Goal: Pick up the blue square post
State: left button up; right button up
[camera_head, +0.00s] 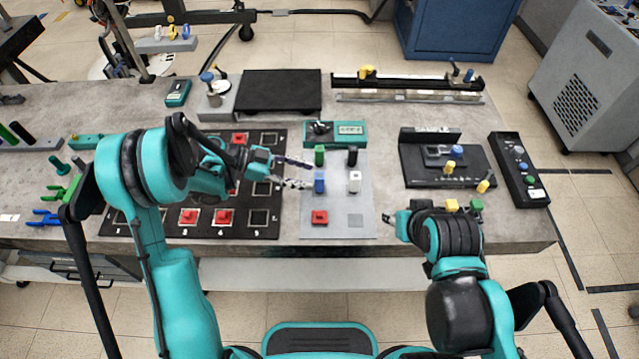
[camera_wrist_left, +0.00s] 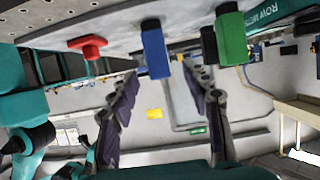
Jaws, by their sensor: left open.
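In the left wrist view the blue post (camera_wrist_left: 155,50) shows between the spread fingertips of my left gripper (camera_wrist_left: 162,76), nothing gripped. I cannot tell whether a finger touches it. My right arm is at the right front of the bench; its fingers do not show clearly.
A black numbered board (camera_head: 259,217) with red blocks lies under my left arm. A teal meter (camera_head: 335,134) sits behind the plate.

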aim_at(320, 179)
pick_arm(q)
jog(key=b+x, duration=0.2)
jog(key=x, duration=0.3)
jog(key=shift+f, duration=0.2)
grip_shut()
jog(key=shift+r, duration=0.2)
